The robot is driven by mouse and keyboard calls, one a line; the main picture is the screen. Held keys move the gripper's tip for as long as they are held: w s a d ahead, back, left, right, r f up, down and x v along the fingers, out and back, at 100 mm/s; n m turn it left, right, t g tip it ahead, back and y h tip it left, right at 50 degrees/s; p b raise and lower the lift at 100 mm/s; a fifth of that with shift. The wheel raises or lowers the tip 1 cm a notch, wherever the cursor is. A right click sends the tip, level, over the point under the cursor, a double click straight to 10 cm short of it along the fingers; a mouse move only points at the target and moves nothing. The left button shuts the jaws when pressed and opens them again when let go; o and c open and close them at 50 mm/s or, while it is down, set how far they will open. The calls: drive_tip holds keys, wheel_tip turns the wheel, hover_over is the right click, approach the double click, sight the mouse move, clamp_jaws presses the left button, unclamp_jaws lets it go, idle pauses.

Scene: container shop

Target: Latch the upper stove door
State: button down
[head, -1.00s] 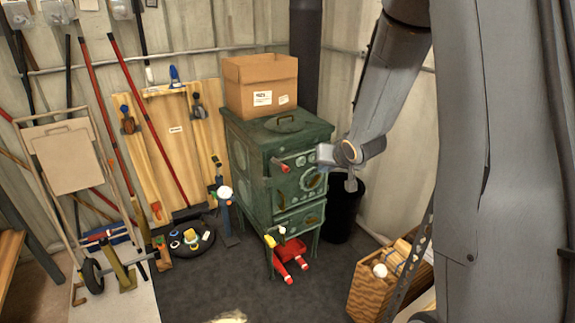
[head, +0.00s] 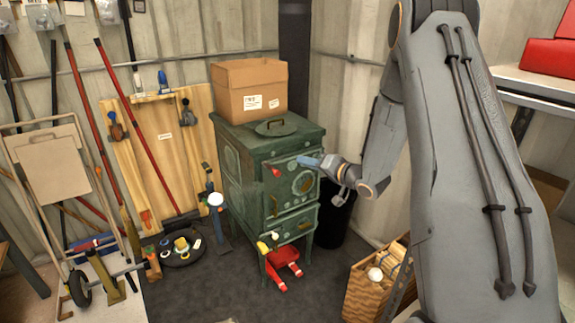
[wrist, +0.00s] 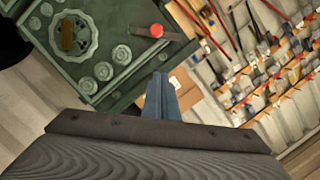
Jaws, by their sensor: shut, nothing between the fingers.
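The green stove (head: 237,160) stands in the corner. Its upper door (head: 302,184) has a round ornate dial and faces front right. A latch handle with a red knob (head: 277,172) is at the door's left edge. In the wrist view the red knob (wrist: 156,31) sits on a grey bar at the top, beyond the fingertips. My gripper (head: 305,161) is in front of the upper door's top part, right of the knob and apart from it. Its blue-grey fingers (wrist: 160,92) are together and empty. I cannot tell whether the door is fully flush.
A cardboard box (head: 249,90) sits on the stove top. Dark floor is open in front.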

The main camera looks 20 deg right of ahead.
hover_over(276, 172)
drive_tip(key=w+d, duration=0.1)
drive_tip(key=d, duration=0.3)
drive_tip(key=f, duration=0.2)
drive_tip(key=shift+a+f+p, duration=0.45)
drive_tip(key=shift+a+f, duration=0.35)
drive_tip(key=shift+a, duration=0.15)
drive_tip(key=shift+s+a+f, duration=0.1)
drive_tip(key=shift+a+f, duration=0.25)
drive_tip(key=shift+f, duration=0.05)
drive_tip(key=shift+d, duration=0.1)
